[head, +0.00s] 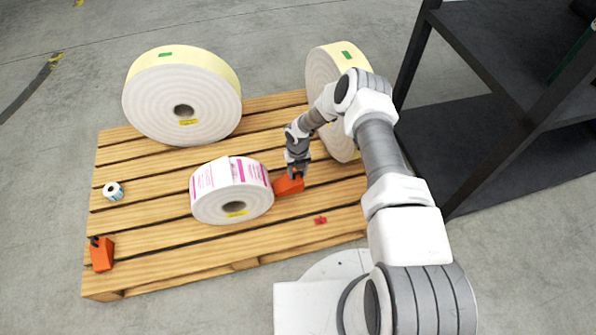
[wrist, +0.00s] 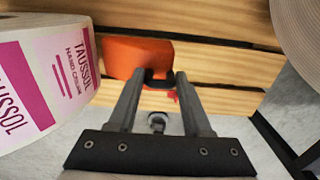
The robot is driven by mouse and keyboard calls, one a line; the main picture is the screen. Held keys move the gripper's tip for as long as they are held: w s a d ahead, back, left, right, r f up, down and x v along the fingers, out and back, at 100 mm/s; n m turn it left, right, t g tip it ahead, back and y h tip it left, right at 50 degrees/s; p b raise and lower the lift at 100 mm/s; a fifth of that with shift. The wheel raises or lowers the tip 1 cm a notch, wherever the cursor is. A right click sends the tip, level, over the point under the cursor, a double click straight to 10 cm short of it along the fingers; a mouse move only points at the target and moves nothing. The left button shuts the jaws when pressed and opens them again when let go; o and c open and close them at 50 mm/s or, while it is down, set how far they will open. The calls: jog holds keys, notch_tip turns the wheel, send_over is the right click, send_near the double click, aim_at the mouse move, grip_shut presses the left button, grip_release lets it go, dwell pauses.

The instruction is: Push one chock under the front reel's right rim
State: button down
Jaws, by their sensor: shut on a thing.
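The front reel (head: 206,208), white with pink printed labels, stands on the wooden pallet; its printed side also shows at the left of the wrist view (wrist: 30,85). An orange chock (head: 287,186) lies on the slats at the reel's right side, its left end close to the rim. Whether it touches the rim is hard to tell. My gripper (head: 296,172) is shut on the chock's dark handle, at the chock's right part. In the wrist view the fingers (wrist: 158,80) close around that handle, with the orange body (wrist: 130,55) beyond. A second orange chock (head: 102,254) stands at the pallet's front left corner.
Two larger pale reels (head: 165,110) and (head: 325,85) stand at the back of the pallet (head: 150,275). A small roll (head: 113,191) lies at left, a small red object (head: 320,220) at front right. A dark shelf (head: 480,60) stands at right.

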aim_at(286, 186)
jog(key=shift+s+a+f+b, duration=0.15)
jog(key=shift+f+b, duration=0.5)
jog(key=shift+f, duration=0.7)
jog(key=shift+w+a+f+b, duration=0.15)
jog(key=shift+f+b, duration=0.45)
jog(key=shift+f, duration=0.8)
jog(key=shift+s+a+f+b, duration=0.15)
jog(key=shift+f+b, duration=0.5)
jog(key=shift+f, duration=0.7)
jog(key=shift+a+r, duration=0.15)
jog(key=shift+a, duration=0.25)
jog(key=shift+s+a, duration=0.15)
jog(key=shift+a, duration=0.55)
jog(key=shift+s+a, duration=0.15)
jog(key=shift+a, duration=0.5)
jog(key=shift+c, duration=1.3)
grip_release()
notch_tip(286, 186, up, 17)
jog(key=p, duration=0.6)
jog(key=shift+r, duration=0.15)
